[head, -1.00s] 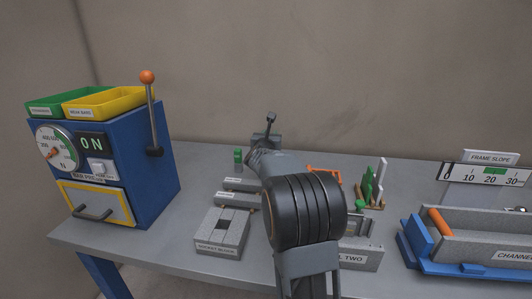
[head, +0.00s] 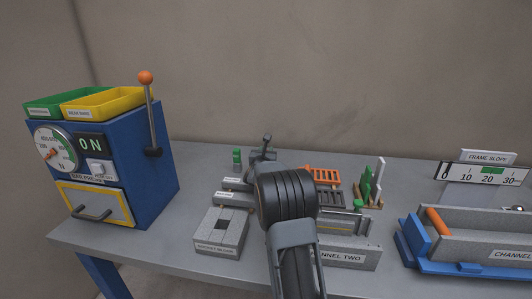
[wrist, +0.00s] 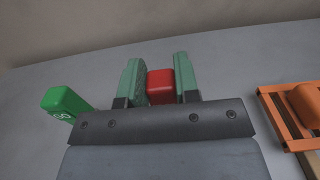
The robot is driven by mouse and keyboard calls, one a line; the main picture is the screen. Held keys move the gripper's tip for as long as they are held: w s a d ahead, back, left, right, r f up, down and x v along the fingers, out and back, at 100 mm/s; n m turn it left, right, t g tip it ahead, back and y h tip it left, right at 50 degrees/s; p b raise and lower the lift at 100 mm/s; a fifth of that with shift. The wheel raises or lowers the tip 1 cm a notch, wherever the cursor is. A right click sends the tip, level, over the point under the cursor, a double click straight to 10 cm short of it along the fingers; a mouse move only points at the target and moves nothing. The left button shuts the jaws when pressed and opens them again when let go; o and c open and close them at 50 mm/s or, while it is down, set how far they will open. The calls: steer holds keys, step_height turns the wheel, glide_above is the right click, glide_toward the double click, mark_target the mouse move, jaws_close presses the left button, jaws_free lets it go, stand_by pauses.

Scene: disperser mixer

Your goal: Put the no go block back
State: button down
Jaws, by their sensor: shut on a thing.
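My gripper (wrist: 157,72) is shut on a red block (wrist: 160,86), which I take to be the no go block. The two greenish fingers stand on either side of it in the wrist view. No lettering shows on it. A green block marked "GO" (wrist: 66,103) stands to the left of my gripper, apart from it. The green block also shows at the back of the bench in the head view (head: 237,157). In the head view my arm hides the red block and the fingertips. I cannot tell whether the red block touches the bench.
An orange rack (wrist: 290,115) lies to the right of my gripper. Upright green and white pieces (head: 370,185) stand farther right. The grey socket block (head: 221,230) and channel two (head: 350,256) are nearer the front. The blue machine (head: 150,190) stands left.

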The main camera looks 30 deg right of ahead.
steer(key=c, duration=1.3)
jaws_free()
steer(key=shift+f+b, duration=0.1)
steer(key=shift+b, duration=0.2)
steer(key=o, duration=0.5)
steer(key=shift+c, duration=0.2)
steer(key=shift+r+p, duration=0.25)
steer(key=shift+p, duration=0.1)
steer(key=b+v, duration=0.2)
steer(key=v, duration=1)
steer(key=shift+s+f, duration=0.1)
